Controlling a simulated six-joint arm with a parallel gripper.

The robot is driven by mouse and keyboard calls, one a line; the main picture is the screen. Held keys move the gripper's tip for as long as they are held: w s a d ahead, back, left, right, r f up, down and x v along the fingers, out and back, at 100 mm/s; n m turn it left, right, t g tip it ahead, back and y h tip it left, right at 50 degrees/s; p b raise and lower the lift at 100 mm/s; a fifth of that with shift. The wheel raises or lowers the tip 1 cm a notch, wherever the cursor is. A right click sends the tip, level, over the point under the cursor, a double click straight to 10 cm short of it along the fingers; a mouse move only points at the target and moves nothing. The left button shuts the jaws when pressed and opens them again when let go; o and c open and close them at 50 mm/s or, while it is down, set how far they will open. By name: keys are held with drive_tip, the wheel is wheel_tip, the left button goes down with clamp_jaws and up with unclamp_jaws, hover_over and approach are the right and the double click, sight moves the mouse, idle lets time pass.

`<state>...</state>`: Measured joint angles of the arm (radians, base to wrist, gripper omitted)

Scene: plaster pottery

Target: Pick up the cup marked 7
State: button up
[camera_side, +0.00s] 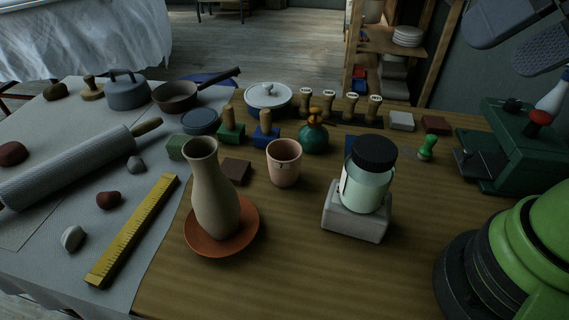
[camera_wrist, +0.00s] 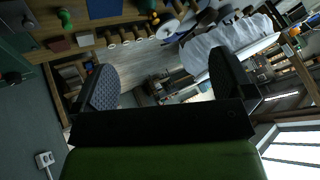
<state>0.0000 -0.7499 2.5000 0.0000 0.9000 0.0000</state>
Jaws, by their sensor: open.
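The cup marked 7 (camera_side: 284,165) is a small pinkish cup standing upright near the middle of the wooden table in the side view. A mark on its front looks like a 7. My gripper (camera_side: 534,42) shows at the upper right of the side view, high above the table and well away from the cup. In the wrist view my gripper (camera_wrist: 165,82) has its two dark textured pads wide apart with nothing between them. I cannot make out the cup in the wrist view.
A tall beige vase (camera_side: 214,195) on an orange saucer (camera_side: 251,236) stands left of the cup. A jar with a black lid (camera_side: 375,152) on a white block (camera_side: 353,221) stands to its right. A green round bottle (camera_side: 314,138) is close behind. Bare table lies in front.

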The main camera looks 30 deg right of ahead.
drive_tip(key=shift+w, duration=0.1)
drive_tip(key=n+g+h, duration=0.2)
drive_tip(key=n+g, duration=0.5)
drive_tip(key=n, duration=0.6)
hover_over(284, 155)
drive_tip(key=s+a, duration=0.2)
wheel_tip(284, 155, down, 23)
drive_tip(key=f, duration=0.5)
drive_tip(key=shift+s+d+f, duration=0.15)
drive_tip(key=shift+d+f, duration=0.15)
drive_tip(key=shift+f, duration=0.05)
